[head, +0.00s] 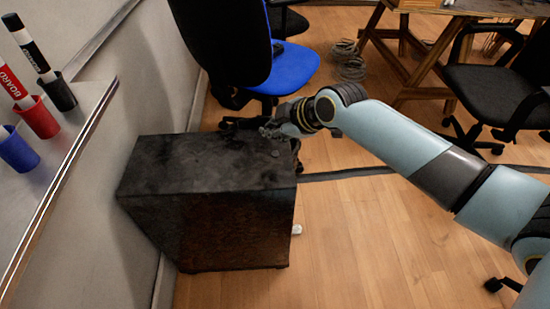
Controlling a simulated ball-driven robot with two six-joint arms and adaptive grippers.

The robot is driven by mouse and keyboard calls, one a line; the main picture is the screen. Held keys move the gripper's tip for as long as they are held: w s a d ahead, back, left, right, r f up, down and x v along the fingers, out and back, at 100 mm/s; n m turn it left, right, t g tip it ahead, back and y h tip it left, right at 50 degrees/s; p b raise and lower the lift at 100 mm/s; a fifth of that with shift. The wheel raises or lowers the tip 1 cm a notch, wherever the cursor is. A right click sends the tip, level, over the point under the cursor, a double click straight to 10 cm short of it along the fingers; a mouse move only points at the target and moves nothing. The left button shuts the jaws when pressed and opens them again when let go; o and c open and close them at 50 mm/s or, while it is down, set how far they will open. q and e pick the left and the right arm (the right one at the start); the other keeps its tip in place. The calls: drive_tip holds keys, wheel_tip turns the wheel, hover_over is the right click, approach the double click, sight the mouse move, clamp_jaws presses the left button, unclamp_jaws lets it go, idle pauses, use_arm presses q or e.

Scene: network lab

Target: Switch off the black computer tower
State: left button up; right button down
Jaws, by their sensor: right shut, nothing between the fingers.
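The black computer tower (220,215) stands on the wooden floor close to the wall, left of the middle. Its top and the side facing me show; its far face is out of sight, and I cannot make out a power button. My right arm reaches in from the right, and my right gripper (273,130) is at the tower's far right top edge. The gripper is small and dark here and is shut with nothing in it. I cannot tell whether it touches the tower. My left gripper is not in view.
A blue and black office chair (290,68) stands just behind the tower. Black chairs (490,90) and a wooden table (430,60) are at the back right. A ledge (60,165) with markers in cups runs along the left wall.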

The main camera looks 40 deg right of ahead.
drive_tip(key=b, duration=0.3)
hover_over(273, 155)
wheel_tip(273, 155, down, 4)
drive_tip(key=shift+s+f, duration=0.1)
drive_tip(key=shift+f, duration=0.05)
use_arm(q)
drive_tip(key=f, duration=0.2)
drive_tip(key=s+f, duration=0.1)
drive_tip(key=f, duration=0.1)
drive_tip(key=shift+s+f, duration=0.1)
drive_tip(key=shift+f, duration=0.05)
use_arm(e)
drive_tip(key=shift+f, duration=0.4)
use_arm(q)
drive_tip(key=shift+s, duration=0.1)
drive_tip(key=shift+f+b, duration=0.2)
drive_tip(key=shift+b, duration=0.15)
use_arm(e)
drive_tip(key=shift+f, duration=0.4)
